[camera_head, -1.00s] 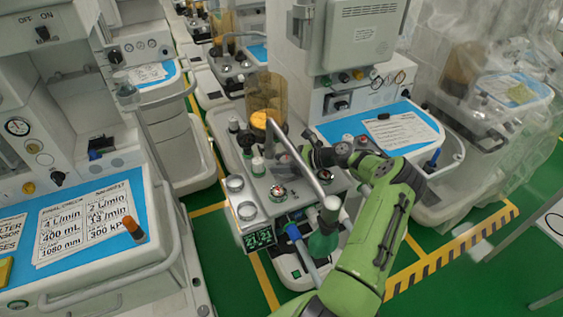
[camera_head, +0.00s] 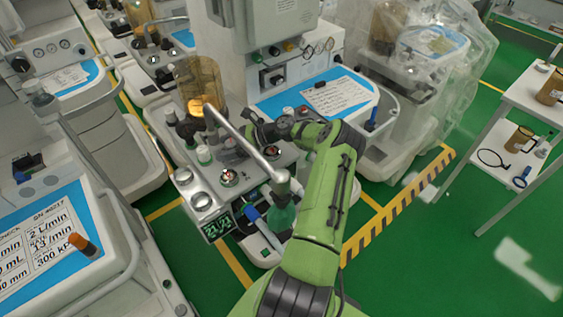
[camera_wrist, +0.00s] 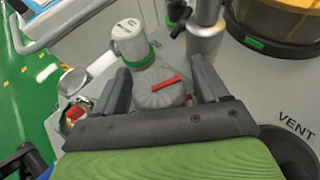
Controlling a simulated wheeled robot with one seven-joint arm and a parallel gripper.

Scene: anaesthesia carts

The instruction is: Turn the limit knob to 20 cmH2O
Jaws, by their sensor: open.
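A grey faceted knob with a red pointer bar (camera_wrist: 165,84) sits between my fingers in the wrist view; it looks like the limit knob. Its scale and number are not readable. My gripper (camera_wrist: 159,66) is open, with one finger on each side of the knob; I cannot tell if either touches it. In the head view my gripper (camera_head: 254,130) is low over the top of the middle machine, behind the curved metal tube, and the knob cannot be made out there.
A white-capped cylinder (camera_wrist: 128,38) and a metal post (camera_wrist: 205,38) stand close beyond the knob. An amber canister (camera_head: 200,85) is behind. The curved metal tube (camera_head: 240,138) crosses in front of my gripper. A small display (camera_head: 217,226) is below.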

